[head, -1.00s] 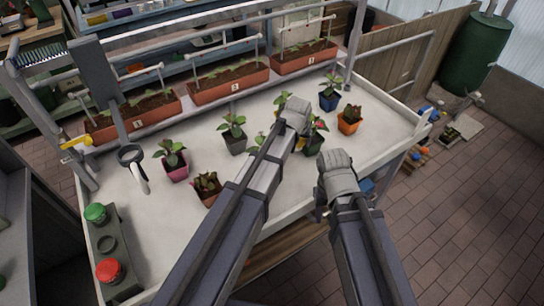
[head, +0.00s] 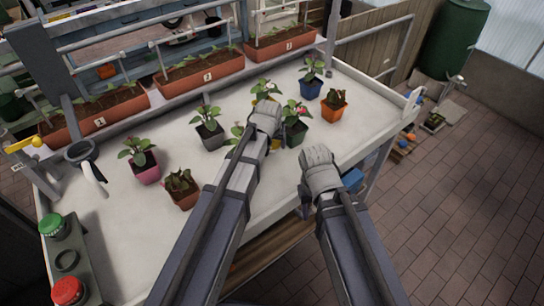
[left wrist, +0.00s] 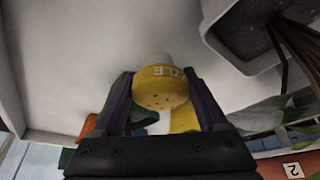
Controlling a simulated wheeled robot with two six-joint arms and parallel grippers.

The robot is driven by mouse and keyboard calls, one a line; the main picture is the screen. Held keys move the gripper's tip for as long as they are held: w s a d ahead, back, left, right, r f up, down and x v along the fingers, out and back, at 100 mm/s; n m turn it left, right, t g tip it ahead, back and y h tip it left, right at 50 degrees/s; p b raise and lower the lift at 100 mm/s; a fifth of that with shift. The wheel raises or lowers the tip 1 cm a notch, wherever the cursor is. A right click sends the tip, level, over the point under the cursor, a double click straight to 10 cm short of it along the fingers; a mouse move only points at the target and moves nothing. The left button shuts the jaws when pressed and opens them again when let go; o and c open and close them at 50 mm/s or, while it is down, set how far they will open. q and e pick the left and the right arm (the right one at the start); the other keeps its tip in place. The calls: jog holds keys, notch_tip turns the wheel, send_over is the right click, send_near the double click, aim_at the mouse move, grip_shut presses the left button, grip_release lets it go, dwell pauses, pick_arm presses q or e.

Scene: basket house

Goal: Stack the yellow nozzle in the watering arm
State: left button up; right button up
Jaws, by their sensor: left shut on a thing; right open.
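My left gripper (head: 265,122) is over the white table among the potted plants. In the left wrist view its two fingers (left wrist: 160,98) are shut on the yellow nozzle (left wrist: 160,84), a round cap with small holes and partly visible lettering. A bit of yellow also shows beside my left gripper in the head view, but I cannot tell what it is. A grey post with a dark ring-shaped holder (head: 80,152) and a white curved part stands at the table's left; it looks like the watering arm. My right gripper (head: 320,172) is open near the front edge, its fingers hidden.
Several potted plants, including a pink pot (head: 147,170) and a blue pot (head: 311,88), stand on the table (head: 115,215). Numbered orange planters (head: 200,75) line the back.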

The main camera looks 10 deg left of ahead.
aim_at(272, 150)
pick_arm(q)
jog(key=shift+f, duration=0.1)
notch_tip(272, 150, down, 4)
jog(key=b, duration=0.3)
jog(key=shift+r, duration=0.25)
jog(key=shift+b, duration=0.3)
jog(key=shift+f, duration=0.2)
jog(key=o, duration=1.3)
jog(key=shift+r, duration=0.1)
jog(key=shift+c, duration=0.2)
jog(key=shift+r, duration=0.1)
jog(key=shift+r, duration=0.15)
jog(key=p+v, duration=1.1)
jog(key=v, duration=0.1)
